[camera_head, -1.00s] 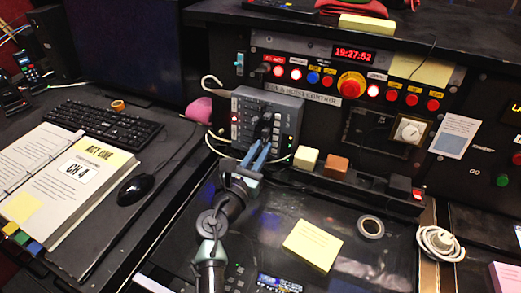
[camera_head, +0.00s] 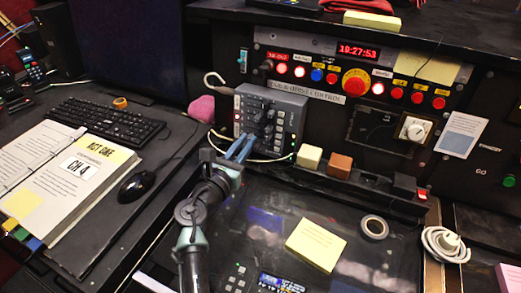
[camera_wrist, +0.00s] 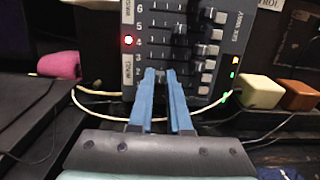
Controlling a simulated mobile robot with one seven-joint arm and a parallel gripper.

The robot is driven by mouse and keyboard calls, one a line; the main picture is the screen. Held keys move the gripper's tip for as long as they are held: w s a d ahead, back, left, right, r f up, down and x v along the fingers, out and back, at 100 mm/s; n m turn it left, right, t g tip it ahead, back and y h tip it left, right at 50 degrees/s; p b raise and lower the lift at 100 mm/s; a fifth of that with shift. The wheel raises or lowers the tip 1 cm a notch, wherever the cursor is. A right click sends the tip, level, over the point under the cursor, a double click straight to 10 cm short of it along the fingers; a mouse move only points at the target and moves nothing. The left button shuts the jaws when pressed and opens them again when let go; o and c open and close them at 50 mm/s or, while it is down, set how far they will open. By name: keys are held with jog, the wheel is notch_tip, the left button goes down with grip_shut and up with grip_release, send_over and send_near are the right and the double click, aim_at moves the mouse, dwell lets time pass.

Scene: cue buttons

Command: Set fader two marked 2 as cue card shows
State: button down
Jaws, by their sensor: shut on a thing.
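The grey fader box (camera_head: 270,118) stands upright against the console, with several dark knobs on its face. In the wrist view the fader box (camera_wrist: 185,45) shows a column of numbers at left, 6 at the top, and a red light beside 4. My gripper (camera_head: 247,140) is at the box's lower edge. In the wrist view my gripper (camera_wrist: 161,76) has its blue fingers close together on a small fader knob (camera_wrist: 160,75), mostly hidden, about level with the lowest numbers; I cannot read its marking. The binder page (camera_head: 75,165) reads ACT ONE and CH 4; which card is the cue card is unclear.
A cream block (camera_head: 309,157) and a brown block (camera_head: 339,165) sit right of the box. A pale cable (camera_head: 215,140) loops around the box's left and lower sides. Buttons and a red knob (camera_head: 355,83) are above. A yellow note (camera_head: 315,244) lies on the dark desk.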

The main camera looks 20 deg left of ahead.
jog(key=shift+a, duration=0.9)
jog(key=c, duration=0.8)
grip_release()
jog(key=shift+c, duration=0.2)
jog(key=s, duration=0.8)
jog(key=s+p, duration=0.1)
jog(key=s, duration=0.4)
jog(key=shift+a, duration=0.25)
